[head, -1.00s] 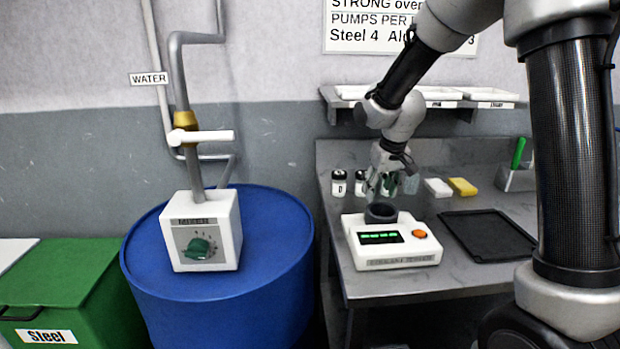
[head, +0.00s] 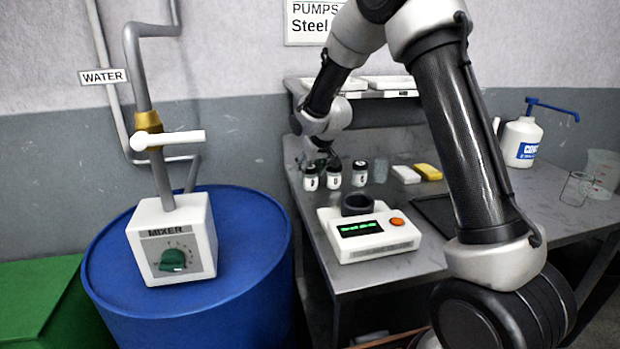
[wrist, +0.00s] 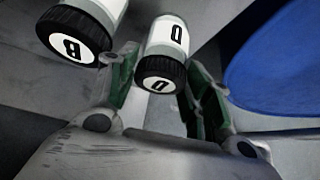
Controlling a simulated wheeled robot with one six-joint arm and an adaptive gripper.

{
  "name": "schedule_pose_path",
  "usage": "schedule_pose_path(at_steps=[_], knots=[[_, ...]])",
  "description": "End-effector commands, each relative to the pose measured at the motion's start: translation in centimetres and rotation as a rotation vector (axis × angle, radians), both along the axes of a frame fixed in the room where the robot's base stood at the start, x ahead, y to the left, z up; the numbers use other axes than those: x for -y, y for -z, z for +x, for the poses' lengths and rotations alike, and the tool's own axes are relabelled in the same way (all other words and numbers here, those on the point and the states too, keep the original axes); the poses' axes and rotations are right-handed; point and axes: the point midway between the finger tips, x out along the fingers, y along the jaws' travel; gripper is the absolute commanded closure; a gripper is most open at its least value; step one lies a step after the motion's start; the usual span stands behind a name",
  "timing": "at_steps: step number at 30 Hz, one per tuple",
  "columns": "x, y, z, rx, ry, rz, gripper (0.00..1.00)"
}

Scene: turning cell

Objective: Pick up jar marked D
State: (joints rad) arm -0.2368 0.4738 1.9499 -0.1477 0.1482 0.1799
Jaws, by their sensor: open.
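Jar D (wrist: 166,42) is white with a black lid, and its D mark shows on side and lid in the wrist view. In the head view it appears as the leftmost jar (head: 310,178), upright on the bench. My gripper (wrist: 161,60) is open, with green-padded fingers on either side of jar D's lid. Whether the fingers touch it I cannot tell. In the head view my gripper (head: 321,158) is small and dark, just behind and above the jars. Jar B (wrist: 75,30) is close beside the left finger in the wrist view.
Two more jars (head: 334,175) (head: 360,174) stand right of jar D. A white device with a dark cup (head: 370,235) sits in front on the bench (head: 400,275). A blue drum (head: 250,240) with a mixer box is at the left. A shelf (head: 385,95) hangs behind.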

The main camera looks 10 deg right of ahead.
Motion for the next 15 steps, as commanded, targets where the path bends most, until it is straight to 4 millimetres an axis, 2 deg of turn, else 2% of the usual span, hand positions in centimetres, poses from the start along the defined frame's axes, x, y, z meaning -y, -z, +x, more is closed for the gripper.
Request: schedule_pose_path(at_steps=[8, 13, 15], knots=[[-0.03, 0.32, 0.19, 0.000, 0.000, 0.000, 0.52], [-0.02, 0.31, 0.18, 0.000, 0.000, 0.000, 0.82], [-0.03, 0.29, 0.19, 0.000, 0.000, 0.000, 0.83]])
